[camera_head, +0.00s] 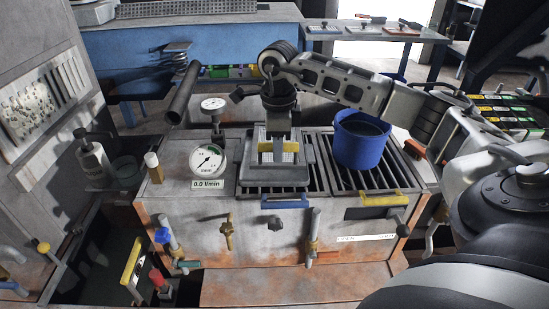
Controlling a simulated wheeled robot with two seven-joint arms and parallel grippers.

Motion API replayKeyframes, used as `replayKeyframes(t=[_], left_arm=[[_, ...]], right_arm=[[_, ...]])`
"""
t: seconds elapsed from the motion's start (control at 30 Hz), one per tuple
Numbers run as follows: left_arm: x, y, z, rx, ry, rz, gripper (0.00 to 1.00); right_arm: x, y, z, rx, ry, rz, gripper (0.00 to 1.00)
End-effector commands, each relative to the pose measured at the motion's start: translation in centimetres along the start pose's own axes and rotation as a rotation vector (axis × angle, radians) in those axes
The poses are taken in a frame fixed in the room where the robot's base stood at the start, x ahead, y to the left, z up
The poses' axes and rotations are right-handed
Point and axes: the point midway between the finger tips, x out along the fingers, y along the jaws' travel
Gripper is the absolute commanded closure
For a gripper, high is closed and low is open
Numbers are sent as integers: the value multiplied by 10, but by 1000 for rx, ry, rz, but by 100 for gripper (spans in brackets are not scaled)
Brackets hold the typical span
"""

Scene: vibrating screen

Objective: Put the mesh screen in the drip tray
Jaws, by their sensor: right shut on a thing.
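My right gripper (278,148) reaches in from the right and points down over the left part of the bench unit. It is shut on a grey, square-framed piece with a yellow grip (291,147), which I take to be the mesh screen (272,175). The piece lies low over a slatted grate with a blue handle (286,201); I cannot tell whether it touches the grate. A second slatted grate with a yellow handle (391,197) is to its right. I cannot tell for certain which part is the drip tray. My left gripper is not in view.
A blue bucket (358,145) stands on the right grate, close to my right arm. A dial gauge (208,161) and a smaller gauge (213,105) rise left of the gripper. Valves line the unit's front. A bottle (93,158) stands at the left.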

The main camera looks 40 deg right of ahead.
Motion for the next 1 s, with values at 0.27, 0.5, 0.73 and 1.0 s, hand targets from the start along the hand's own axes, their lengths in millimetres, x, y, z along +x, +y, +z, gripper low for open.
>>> replayKeyframes(t=[0.27,0.5,0.73,1.0], left_arm=[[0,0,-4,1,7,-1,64],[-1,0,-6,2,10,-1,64],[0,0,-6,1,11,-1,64],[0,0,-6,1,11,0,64]], right_arm=[[20,-7,8,-1,2,2,100],[43,-7,8,0,-1,-2,100],[43,-6,7,-1,0,0,59],[42,-7,7,0,0,-1,59]])
